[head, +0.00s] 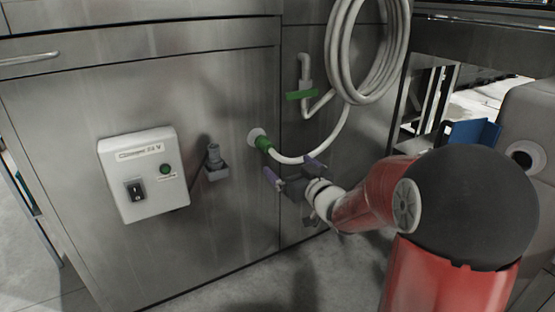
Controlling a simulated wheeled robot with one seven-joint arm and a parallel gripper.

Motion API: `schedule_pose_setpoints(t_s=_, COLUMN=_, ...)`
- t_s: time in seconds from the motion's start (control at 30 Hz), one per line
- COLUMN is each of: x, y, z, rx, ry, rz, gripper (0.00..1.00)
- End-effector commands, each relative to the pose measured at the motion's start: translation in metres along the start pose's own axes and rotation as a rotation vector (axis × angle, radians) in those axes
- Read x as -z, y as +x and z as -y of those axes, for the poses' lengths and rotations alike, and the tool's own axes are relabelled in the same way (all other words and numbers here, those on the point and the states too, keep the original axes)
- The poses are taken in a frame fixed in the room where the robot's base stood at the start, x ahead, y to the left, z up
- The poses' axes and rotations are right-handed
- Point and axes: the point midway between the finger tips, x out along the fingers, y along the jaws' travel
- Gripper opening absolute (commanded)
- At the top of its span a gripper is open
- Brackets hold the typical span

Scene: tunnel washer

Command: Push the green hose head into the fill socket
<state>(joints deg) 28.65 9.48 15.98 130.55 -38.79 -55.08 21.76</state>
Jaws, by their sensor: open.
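The green hose head (263,144) is at the pale round fill socket (254,135) on the steel front panel. Its end meets the socket's ring; how deep it sits I cannot tell. The white hose (291,160) runs from it to the right and up to a coil. My gripper (293,171) is open, its purple-tipped fingers spread, just below and right of the green head. The fingers look clear of the head. The hose passes close by the fingers; whether they touch it I cannot tell.
A white control box (140,175) with a black switch and a green button is on the panel at left. A small grey fitting (215,162) juts out between box and socket. A green-handled tap (302,95) and the hose coil (366,45) are above right.

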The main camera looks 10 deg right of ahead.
Motion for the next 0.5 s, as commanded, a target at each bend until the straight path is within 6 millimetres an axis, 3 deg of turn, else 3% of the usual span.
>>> schedule_pose_setpoints(t_s=0.5, x=0.0, y=0.063, z=0.0, rx=0.0, ry=0.001, rz=0.001, gripper=1.0)
